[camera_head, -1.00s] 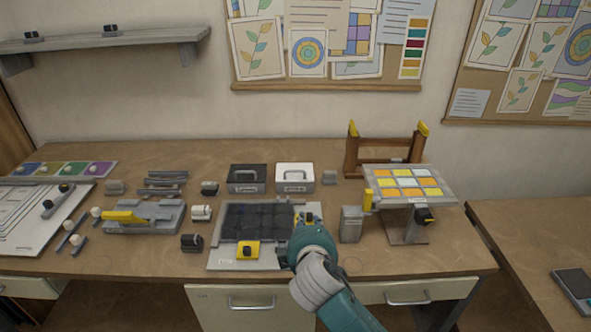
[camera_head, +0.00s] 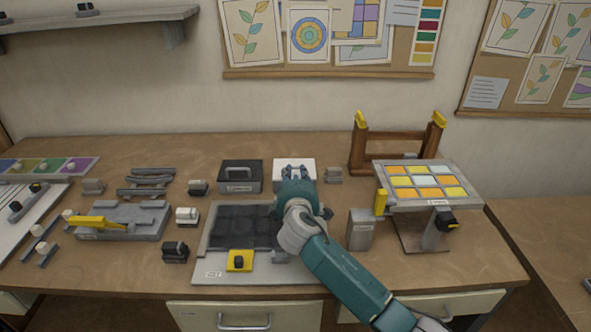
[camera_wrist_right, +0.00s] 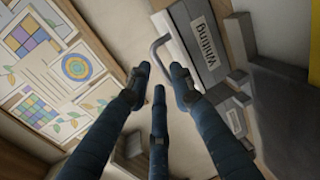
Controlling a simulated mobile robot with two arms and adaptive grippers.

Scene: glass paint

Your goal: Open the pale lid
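The pale lid (camera_head: 294,162) tops a small white box at the back middle of the table, beside a dark-lidded box. My right gripper (camera_head: 294,174) is in front of it and hides its handle and front in the head view. In the right wrist view, a box labelled "Whiting" (camera_wrist_right: 204,42) with a bent grey handle (camera_wrist_right: 155,44) lies just ahead of the fingertips. The right gripper's fingers (camera_wrist_right: 160,80) are spread with nothing between them. The lid appears closed. My left gripper is not in view.
The dark-lidded box (camera_head: 240,176) stands close on the left. A dark tiled tray (camera_head: 240,228) lies beneath my arm, and a stand with coloured glass panes (camera_head: 430,185) is at right.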

